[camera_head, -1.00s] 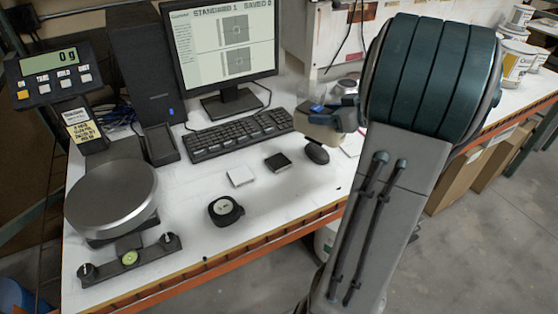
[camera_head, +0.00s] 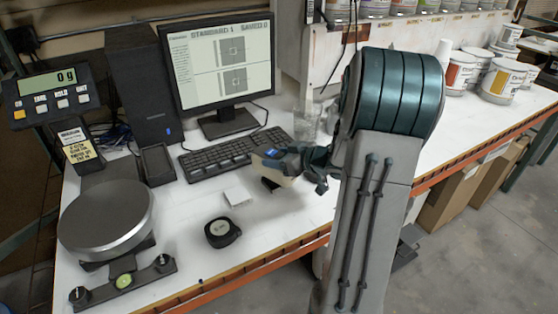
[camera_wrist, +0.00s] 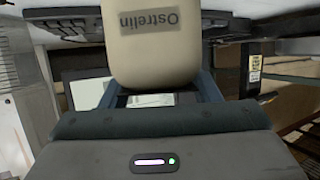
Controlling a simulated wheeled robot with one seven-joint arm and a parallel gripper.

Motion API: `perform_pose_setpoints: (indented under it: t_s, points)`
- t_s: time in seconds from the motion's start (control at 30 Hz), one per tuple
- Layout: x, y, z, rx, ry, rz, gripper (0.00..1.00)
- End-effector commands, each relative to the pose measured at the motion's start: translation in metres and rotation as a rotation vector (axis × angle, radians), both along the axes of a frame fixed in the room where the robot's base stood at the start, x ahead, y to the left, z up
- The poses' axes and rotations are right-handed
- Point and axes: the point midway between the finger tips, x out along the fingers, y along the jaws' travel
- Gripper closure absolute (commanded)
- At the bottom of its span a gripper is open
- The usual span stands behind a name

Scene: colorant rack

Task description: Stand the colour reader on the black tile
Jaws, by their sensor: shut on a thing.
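A white tile (camera_head: 237,196) lies just left of the reader. The keyboard (camera_head: 235,151) is behind, and a round black puck-like object (camera_head: 222,232) is in front. A scale (camera_head: 107,218) stands at left. White bench (camera_head: 270,222) is clear in front.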

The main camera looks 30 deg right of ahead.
Motion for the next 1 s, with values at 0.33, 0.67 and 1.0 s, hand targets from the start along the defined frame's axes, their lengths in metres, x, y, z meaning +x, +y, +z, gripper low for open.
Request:
perform_pose_setpoints:
  t_s: [0.33, 0.67, 1.0]
  points:
    - [0.0004, 0.0000, -0.0093, 0.000, -0.004, 0.001, 0.94]
    - [-0.0001, 0.0000, -0.0139, 0.000, -0.001, 0.000, 0.22]
    - [-0.0037, -0.0027, -0.0083, -0.001, -0.002, -0.002, 0.22]
